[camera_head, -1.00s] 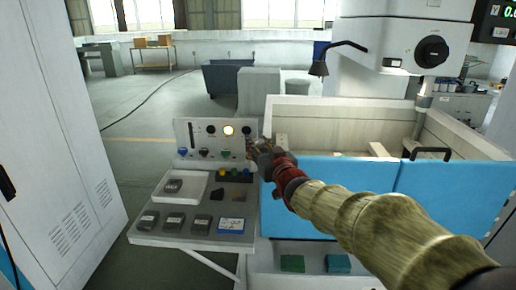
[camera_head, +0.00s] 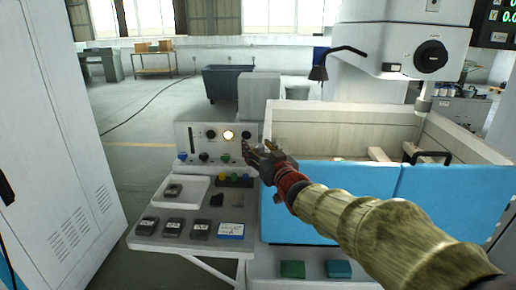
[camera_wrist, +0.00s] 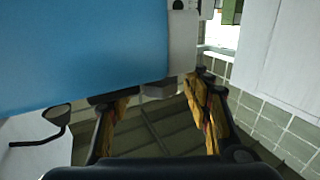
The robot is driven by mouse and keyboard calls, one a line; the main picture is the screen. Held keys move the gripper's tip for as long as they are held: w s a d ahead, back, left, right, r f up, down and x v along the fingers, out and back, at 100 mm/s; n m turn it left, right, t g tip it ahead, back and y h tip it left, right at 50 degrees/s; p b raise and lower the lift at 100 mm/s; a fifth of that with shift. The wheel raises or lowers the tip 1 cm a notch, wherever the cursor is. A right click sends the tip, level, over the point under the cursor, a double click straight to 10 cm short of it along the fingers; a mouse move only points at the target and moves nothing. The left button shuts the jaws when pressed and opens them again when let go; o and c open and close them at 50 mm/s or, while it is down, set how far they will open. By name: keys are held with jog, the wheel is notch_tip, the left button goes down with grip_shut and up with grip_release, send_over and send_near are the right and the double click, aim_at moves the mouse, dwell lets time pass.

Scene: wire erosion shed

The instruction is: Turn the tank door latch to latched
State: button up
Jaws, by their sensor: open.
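My gripper (camera_head: 249,150) is open and empty at the door's upper left corner, beside the control panel. In the wrist view the blue door (camera_wrist: 85,50) fills the upper left. A small grey block (camera_wrist: 158,91) sticks out near the door's edge, between and beyond my spread fingers. I cannot tell whether it is the latch, nor its setting. My gripper covers part of the tank's left corner in the head view.
A control panel (camera_head: 217,140) with a lit round lamp stands left of the tank. Below it, a shelf (camera_head: 190,240) holds a white tray (camera_head: 183,203), several dark blocks and a blue-edged card (camera_head: 230,231). A tall white cabinet (camera_head: 60,150) stands at left, with open floor behind.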

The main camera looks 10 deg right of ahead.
jog(key=s+d, duration=0.1)
jog(key=s, duration=1.1)
jog(key=shift+d, duration=0.3)
jog(key=shift+w+f, duration=0.1)
